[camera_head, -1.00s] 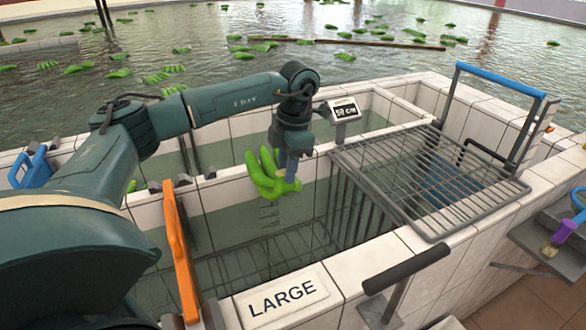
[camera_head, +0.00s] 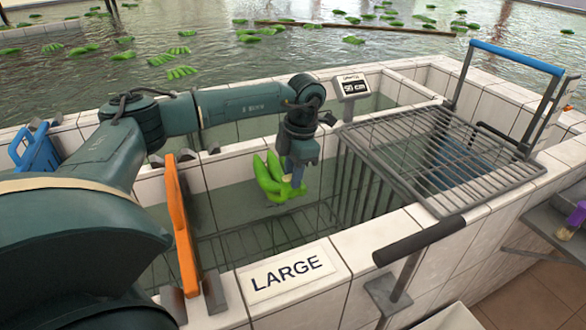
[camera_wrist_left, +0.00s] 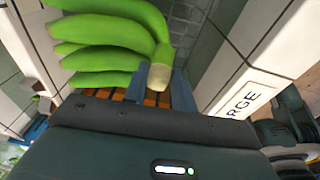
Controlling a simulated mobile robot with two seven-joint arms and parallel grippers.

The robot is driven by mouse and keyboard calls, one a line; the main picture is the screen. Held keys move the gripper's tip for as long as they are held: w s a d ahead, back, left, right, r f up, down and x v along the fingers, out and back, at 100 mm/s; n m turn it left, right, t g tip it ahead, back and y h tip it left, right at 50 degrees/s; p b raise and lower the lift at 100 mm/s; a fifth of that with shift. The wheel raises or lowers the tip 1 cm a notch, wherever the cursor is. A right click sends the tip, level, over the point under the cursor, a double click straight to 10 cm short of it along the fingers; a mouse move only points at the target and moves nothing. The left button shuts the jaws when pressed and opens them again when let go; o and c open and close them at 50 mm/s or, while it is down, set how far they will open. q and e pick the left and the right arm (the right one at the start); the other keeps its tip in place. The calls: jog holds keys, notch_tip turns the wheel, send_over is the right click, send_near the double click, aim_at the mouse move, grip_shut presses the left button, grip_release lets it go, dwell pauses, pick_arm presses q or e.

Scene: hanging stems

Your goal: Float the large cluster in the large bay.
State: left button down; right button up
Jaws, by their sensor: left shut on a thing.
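A green banana cluster (camera_head: 270,178) hangs from my left gripper (camera_head: 294,178) over the bay marked LARGE. The left gripper is shut on the cluster's pale cut crown. The left wrist view shows the green fingers (camera_wrist_left: 110,35) spreading to the left and the crown (camera_wrist_left: 159,77) between the jaws (camera_wrist_left: 165,95). The large bay (camera_head: 230,223) is a white-tiled tank of water with a wire rack down inside it. The cluster is above or close to the water; I cannot tell whether it touches. The LARGE sign (camera_head: 287,272) lies on the front wall. My right gripper is not in view.
A wire grate (camera_head: 440,155) with a blue-handled frame (camera_head: 515,57) covers the right side. A small display (camera_head: 352,87) stands on the back wall.

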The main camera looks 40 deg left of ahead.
aim_at(293, 197)
pick_arm(q)
notch_tip(293, 197, down, 2)
jog(key=shift+b, duration=0.6)
notch_tip(293, 197, down, 3)
jog(key=b, duration=0.2)
jog(key=shift+f+b, duration=0.2)
jog(key=shift+b, duration=0.1)
jog(key=shift+f+b, duration=0.65)
jog(key=shift+f, duration=0.15)
notch_tip(293, 197, down, 9)
jog(key=b, duration=0.6)
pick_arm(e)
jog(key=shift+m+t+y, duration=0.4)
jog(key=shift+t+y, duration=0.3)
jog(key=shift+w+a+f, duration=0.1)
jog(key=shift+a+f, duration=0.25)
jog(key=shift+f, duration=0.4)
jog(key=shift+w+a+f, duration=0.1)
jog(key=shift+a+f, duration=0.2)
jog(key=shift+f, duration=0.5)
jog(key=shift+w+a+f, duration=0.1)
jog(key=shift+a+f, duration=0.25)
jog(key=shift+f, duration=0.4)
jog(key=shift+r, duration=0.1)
